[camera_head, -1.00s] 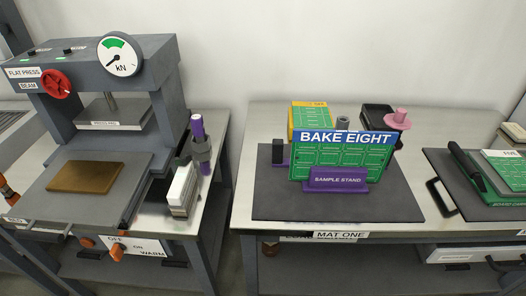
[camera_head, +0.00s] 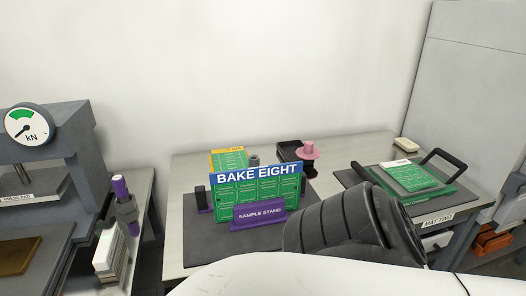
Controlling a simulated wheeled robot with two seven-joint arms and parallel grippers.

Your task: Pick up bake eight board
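The bake eight board (camera_head: 258,190) is a green panel with a blue header reading BAKE EIGHT. It stands upright in the purple sample stand (camera_head: 259,215), on the dark mat (camera_head: 203,246) in the middle of the table. Part of one of my arms, a ribbed dark joint (camera_head: 340,220) on a white link, fills the lower middle and right. It covers the mat's right front part. Neither gripper's fingers show in the view, and nothing visible touches the board.
A yellow-topped green board (camera_head: 228,159) stands behind the bake eight board. A pink spool-like item (camera_head: 308,151) and a black tray (camera_head: 288,152) sit at the back. At right, green boards (camera_head: 410,175) lie between black handles. The press (camera_head: 60,150) stands at left.

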